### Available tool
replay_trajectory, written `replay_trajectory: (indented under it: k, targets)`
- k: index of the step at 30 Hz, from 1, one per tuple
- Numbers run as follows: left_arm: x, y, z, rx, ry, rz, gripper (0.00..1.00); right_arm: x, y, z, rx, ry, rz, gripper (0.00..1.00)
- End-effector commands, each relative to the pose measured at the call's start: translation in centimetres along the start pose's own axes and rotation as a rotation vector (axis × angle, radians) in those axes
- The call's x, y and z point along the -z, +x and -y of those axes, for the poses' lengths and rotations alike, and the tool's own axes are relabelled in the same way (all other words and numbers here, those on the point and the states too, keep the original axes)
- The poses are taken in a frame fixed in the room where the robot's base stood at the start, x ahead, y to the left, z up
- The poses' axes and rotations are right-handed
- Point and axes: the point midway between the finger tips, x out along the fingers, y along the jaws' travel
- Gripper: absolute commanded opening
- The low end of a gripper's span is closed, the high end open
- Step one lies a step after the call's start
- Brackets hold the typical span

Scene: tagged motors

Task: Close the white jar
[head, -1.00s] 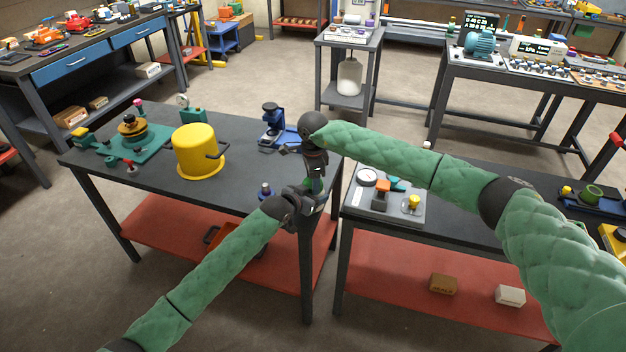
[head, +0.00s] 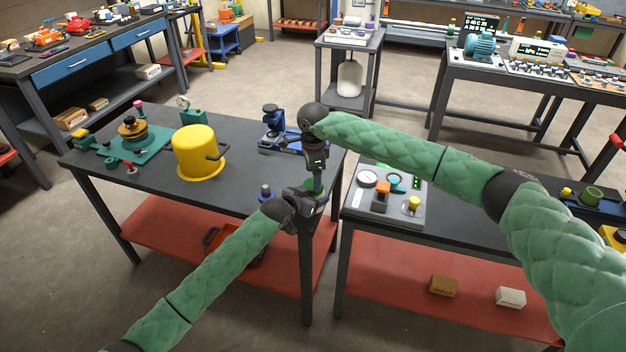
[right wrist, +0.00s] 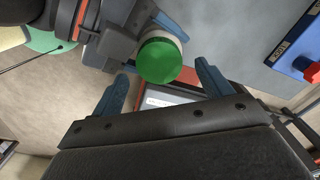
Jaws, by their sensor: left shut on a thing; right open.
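In the right wrist view, a green round lid (right wrist: 159,63) sits on the white jar, whose pale rim (right wrist: 165,31) shows just behind it. How tightly the lid sits cannot be told. My left gripper (right wrist: 152,20) has its blue fingers shut on the jar. In the head view, my left gripper (head: 314,197) holds it by the table's near right corner, with a bit of green showing. My right gripper (head: 318,172) is above it, pointing down. In the wrist view, my right gripper (right wrist: 161,70) is open, its fingers apart on either side of the lid, without visible contact.
On the dark left table (head: 110,165) stand a yellow pot (head: 196,150), a teal fixture (head: 133,140) and a blue stand (head: 272,128). A right table (head: 460,235) bears a gauge panel (head: 388,205). A gap separates the tables.

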Motion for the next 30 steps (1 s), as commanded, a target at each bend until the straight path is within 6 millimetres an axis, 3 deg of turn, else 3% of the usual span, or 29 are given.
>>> replay_trajectory:
  k: [4, 14, 21, 30]
  targets:
    - [0.0, 0.0, 0.0, 0.000, 0.000, 0.000, 0.02, 0.0, -1.3, 0.0, -0.001, -0.001, 0.000, 0.78]
    - [0.0, 0.0, 0.0, 0.000, 0.000, 0.000, 0.02, 0.0, -1.6, 0.0, 0.000, -0.001, 0.000, 0.75]
    - [0.0, 0.0, 0.0, 0.000, 0.000, 0.000, 0.02, 0.7, -4.3, 1.1, 0.032, -0.004, -0.016, 0.75]
    - [0.0, 0.0, 0.0, 0.000, 0.000, 0.000, 0.02, 0.5, -5.0, 0.6, 0.018, -0.315, -0.016, 0.75]
